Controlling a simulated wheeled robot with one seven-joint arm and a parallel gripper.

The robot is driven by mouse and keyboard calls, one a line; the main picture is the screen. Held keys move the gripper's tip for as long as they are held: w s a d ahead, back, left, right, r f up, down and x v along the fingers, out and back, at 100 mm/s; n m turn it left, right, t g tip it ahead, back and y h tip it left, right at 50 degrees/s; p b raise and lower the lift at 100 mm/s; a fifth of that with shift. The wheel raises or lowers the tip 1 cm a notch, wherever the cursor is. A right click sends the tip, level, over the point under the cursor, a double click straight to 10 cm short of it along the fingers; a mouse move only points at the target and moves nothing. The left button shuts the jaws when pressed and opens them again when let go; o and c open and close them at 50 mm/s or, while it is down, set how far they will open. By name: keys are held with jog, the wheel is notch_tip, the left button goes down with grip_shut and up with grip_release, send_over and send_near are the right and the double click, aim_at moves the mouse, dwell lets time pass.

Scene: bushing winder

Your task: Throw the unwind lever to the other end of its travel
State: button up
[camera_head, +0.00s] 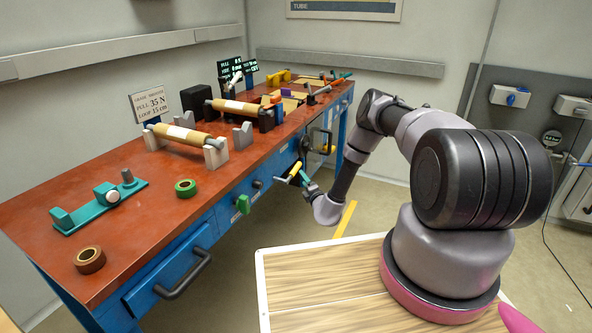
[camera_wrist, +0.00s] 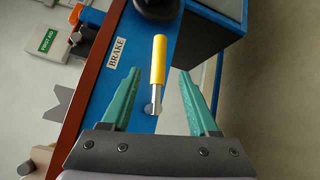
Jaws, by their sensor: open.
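A yellow-handled lever (camera_wrist: 158,62) with a metal stem stands out from the blue bench front in the wrist view. A label reading BRAKE (camera_wrist: 118,53) is beside it; no unwind label is legible. The lever (camera_head: 288,171) also shows in the head view. My gripper (camera_wrist: 157,84) is open, with one teal finger on each side of the lever in the picture; contact cannot be told. In the head view my gripper (camera_head: 303,179) is at the bench front. A second yellow handle (camera_head: 327,150) is farther along the front. Which lever is the unwind lever is unclear.
The red-topped bench (camera_head: 120,235) carries tan rolls (camera_head: 187,135), a teal fixture (camera_head: 98,208) and tape rings (camera_head: 89,259). A green handle (camera_head: 243,203) and a black drawer pull (camera_head: 184,276) project from its front. A dark round knob (camera_wrist: 156,8) is near the lever.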

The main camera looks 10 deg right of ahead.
aim_at(296, 169)
jog(key=w, duration=0.3)
jog(key=w+a, duration=0.1)
jog(key=w, duration=0.6)
jog(key=shift+w+a, duration=0.15)
jog(key=shift+a, duration=0.25)
jog(key=shift+c, duration=0.3)
grip_shut()
jog(key=shift+f, duration=0.1)
dwell(0.5)
